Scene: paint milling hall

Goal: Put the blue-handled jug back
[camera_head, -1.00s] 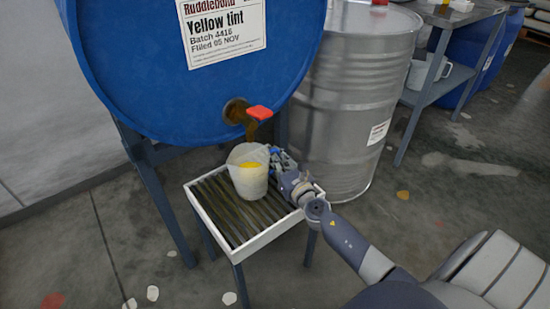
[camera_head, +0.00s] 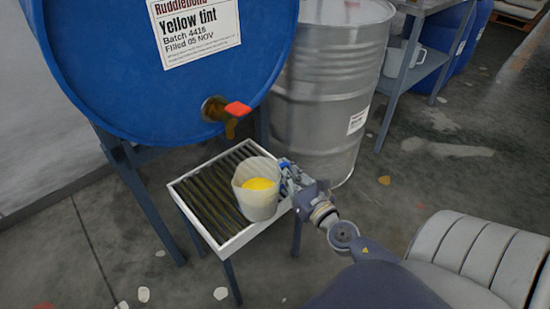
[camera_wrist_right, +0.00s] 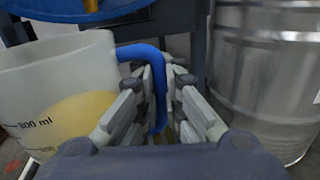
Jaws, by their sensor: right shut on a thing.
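The blue-handled jug is a whitish translucent jug (camera_head: 254,200) with yellow liquid inside. In the head view it is over the right part of the slatted stand (camera_head: 205,233), clear of the tap's spout. It also shows in the wrist view (camera_wrist_right: 50,100), with an 800 ml mark. My right gripper (camera_head: 287,182) is shut on its blue handle (camera_wrist_right: 158,85), seen between the fingers in the wrist view. The jug looks upright; whether its base touches the slats cannot be told. My left gripper is not in view.
A blue Yellow tint drum (camera_head: 110,90) with a red-handled tap (camera_head: 226,110) lies behind the stand. A silver drum (camera_head: 325,90) stands to its right. A shelf unit (camera_head: 432,68) with another white jug (camera_head: 395,60) is at upper right. Open floor lies at right.

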